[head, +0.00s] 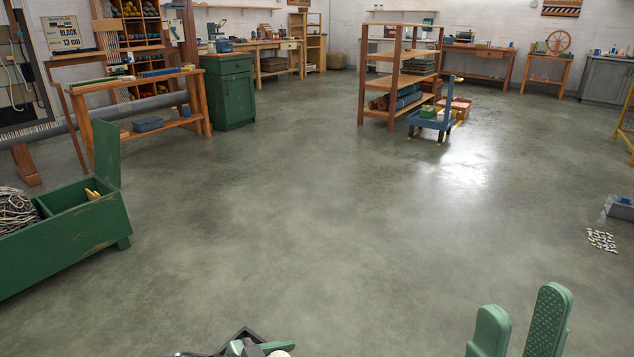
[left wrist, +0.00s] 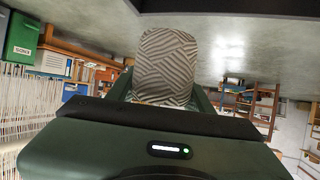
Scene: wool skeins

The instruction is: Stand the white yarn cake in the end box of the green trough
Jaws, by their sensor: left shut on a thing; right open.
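The white yarn cake (left wrist: 165,62), a rounded cylinder with a grey-looking criss-cross winding, is held in my left gripper (left wrist: 163,95) in the left wrist view. In the head view only a sliver of white shows at the bottom edge beside the left gripper's green finger (head: 278,346). The green trough (head: 75,245) stands on the floor at the left of the head view, well apart from both grippers. Its end box, by the tall upright green panel (head: 105,152), holds a small yellowish thing (head: 93,194). My right gripper (head: 521,318) is open and empty at bottom right.
Grey cord (head: 16,210) lies in the trough's nearer compartment. The middle of the floor is clear. A wooden shelf (head: 398,75) and a blue cart (head: 432,121) stand farther back. A grey box (head: 619,208) and small pale pieces (head: 601,240) lie at right.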

